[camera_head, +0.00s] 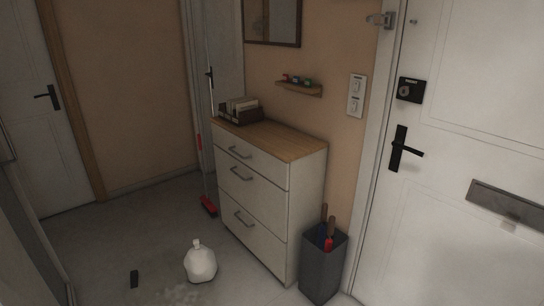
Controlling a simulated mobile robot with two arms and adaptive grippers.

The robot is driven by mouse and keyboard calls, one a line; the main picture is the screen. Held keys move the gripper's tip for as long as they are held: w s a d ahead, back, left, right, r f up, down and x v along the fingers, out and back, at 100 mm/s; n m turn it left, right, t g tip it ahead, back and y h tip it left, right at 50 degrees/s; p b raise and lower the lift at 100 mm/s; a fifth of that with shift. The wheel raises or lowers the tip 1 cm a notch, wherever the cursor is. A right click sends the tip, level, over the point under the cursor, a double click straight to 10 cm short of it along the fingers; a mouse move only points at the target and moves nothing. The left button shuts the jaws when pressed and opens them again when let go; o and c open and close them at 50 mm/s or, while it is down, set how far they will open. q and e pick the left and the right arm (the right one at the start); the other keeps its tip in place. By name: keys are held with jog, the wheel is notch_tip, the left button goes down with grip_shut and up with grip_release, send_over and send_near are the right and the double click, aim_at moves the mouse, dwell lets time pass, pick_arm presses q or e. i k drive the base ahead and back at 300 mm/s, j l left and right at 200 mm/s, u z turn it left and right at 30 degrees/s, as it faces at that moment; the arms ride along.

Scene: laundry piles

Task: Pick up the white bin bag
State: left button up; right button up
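The white bin bag (200,264) stands on the grey floor in front of the dresser, at the lower middle of the head view. It is rounded, with a gathered, tied neck pointing up. Floor shows around its left side, and its right side is close to the dresser's base. Neither of my grippers is in view.
A white dresser (250,203) with a wooden top stands behind the bag. A dark bin (322,268) holding umbrellas stands at its right. A red broom (208,205) leans at its left.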

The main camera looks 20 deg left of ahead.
aim_at(199, 264)
jog(key=i+j+u, duration=0.3)
jog(key=i, duration=0.3)
jog(key=i+j+u, duration=0.35)
jog(key=i, duration=0.25)
jog(key=i+u, duration=0.3)
jog(key=i, duration=0.3)
